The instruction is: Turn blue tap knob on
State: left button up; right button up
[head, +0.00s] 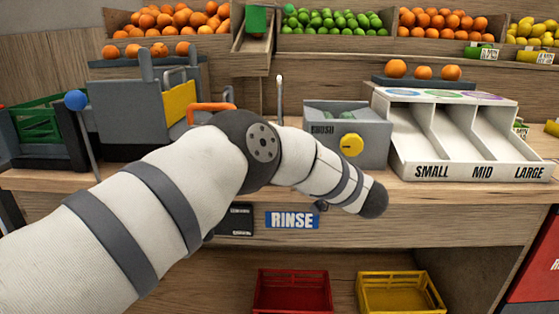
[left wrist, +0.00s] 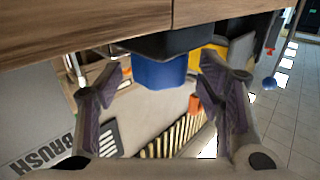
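A blue, rounded block-like part (left wrist: 158,72), which looks like the tap knob, shows in the left wrist view below a dark part. My left gripper (left wrist: 161,80) is open, with one finger on each side of the blue part in the picture. I cannot tell whether either finger touches it. In the head view my left arm crosses the counter and hides the knob and the gripper. A thin metal tap (head: 279,92) stands up behind the arm. My right gripper is in neither view.
A blue ball on a lever (head: 75,100) stands at the left. A grey brush box with a yellow knob (head: 351,145) and a white sorting tray (head: 455,170) stand at the right. A RINSE label (head: 292,220) is on the counter front. Red (head: 292,292) and yellow (head: 400,293) crates sit below.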

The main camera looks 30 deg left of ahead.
pick_arm(q)
jog(key=v, duration=1.2)
